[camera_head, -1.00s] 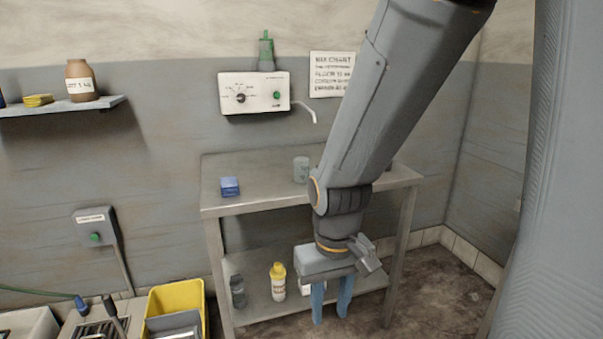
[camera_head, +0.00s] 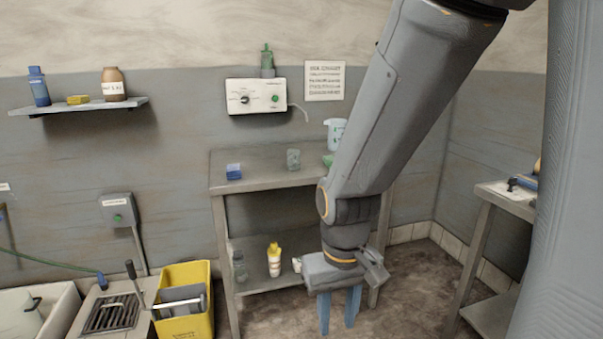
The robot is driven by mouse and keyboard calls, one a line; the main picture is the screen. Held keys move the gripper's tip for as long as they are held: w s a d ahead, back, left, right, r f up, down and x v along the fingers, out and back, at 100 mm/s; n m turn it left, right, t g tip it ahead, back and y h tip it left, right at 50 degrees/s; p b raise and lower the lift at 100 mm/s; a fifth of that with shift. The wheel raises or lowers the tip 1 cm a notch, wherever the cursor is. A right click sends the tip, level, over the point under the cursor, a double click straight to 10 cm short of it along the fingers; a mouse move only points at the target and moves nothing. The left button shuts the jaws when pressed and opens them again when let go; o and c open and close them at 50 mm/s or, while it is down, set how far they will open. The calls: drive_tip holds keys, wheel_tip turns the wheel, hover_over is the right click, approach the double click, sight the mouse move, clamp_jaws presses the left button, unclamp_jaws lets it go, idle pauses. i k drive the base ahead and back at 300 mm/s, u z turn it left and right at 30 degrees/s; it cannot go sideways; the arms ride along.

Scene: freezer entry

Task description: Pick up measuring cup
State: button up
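The measuring cup looks to be the pale blue, see-through vessel (camera_head: 335,132) at the back right of the metal table's top. My arm hides part of it. My gripper (camera_head: 339,312) points down in front of the table, well below the tabletop and apart from both cups. Its two blue fingers are spread with nothing between them.
A yellow bin (camera_head: 190,320) is at left, another table (camera_head: 497,200) at right.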

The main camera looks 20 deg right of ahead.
sight(293, 156)
drive_tip(key=u, duration=0.1)
drive_tip(key=k, duration=0.35)
drive_tip(key=z, duration=1)
drive_tip(key=i, duration=1.65)
drive_tip(key=u, duration=1.15)
drive_tip(key=i, duration=0.7)
drive_tip(key=u, duration=0.75)
